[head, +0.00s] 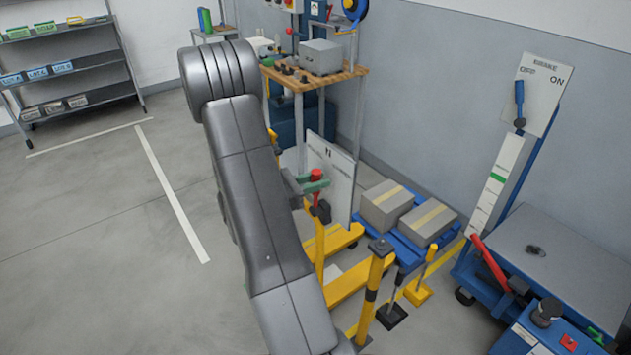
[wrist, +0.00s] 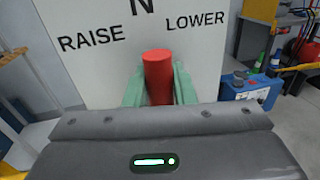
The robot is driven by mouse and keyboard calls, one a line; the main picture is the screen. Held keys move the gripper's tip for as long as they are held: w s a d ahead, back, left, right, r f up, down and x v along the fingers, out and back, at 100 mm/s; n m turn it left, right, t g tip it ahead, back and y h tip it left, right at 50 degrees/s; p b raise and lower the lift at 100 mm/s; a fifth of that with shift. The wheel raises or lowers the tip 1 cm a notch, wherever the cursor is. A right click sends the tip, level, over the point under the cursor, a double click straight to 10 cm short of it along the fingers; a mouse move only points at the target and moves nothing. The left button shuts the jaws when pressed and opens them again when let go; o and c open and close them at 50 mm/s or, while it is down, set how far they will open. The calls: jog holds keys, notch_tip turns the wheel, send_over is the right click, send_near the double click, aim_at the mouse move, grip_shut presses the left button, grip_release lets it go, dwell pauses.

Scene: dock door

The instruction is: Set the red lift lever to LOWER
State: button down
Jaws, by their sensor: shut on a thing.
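The red lift lever (head: 316,174) stands up in front of a pale plate (head: 341,186) at the yellow truck. In the wrist view the plate reads RAISE on the left, N in the middle and LOWER on the right. The lever's red grip (wrist: 158,68) shows between RAISE and LOWER, slightly right of below N. My gripper (head: 312,187) has its green fingers on either side of the grip, shut on it. The fingers also show in the wrist view, and my gripper's body hides the lever's lower part there.
Yellow forks (head: 345,283) and a blue pallet with boxes (head: 427,220) lie beside the lever. A wooden-topped bench (head: 345,75) stands behind. A blue cart with another red lever (head: 489,262) is at right. The floor at left is clear.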

aim_at(345, 197)
jog(key=s+m+b, duration=0.1)
jog(key=b, duration=0.1)
jog(key=s+d+f+m+b, duration=0.1)
jog(key=b, duration=0.1)
jog(key=s+d+m+b, duration=0.1)
jog(key=b, duration=0.1)
jog(key=shift+f+m+y, duration=0.15)
jog(key=shift+m+y, duration=0.25)
jog(key=s+m+b, duration=0.1)
jog(key=b, duration=0.1)
jog(key=d+m+b, duration=0.1)
jog(key=b, duration=0.1)
jog(key=shift+s+d+f+m+y, duration=0.25)
jog(key=shift+s+f+m+y, duration=0.05)
jog(key=shift+s+f+y, duration=0.1)
jog(key=c, duration=1.3)
grip_release()
jog(key=shift+o, duration=0.2)
jog(key=shift+s+a, duration=0.1)
jog(key=v, duration=1.3)
jog(key=shift+a, duration=0.3)
jog(key=shift+d, duration=0.15)
jog(key=shift+x, duration=6.75)
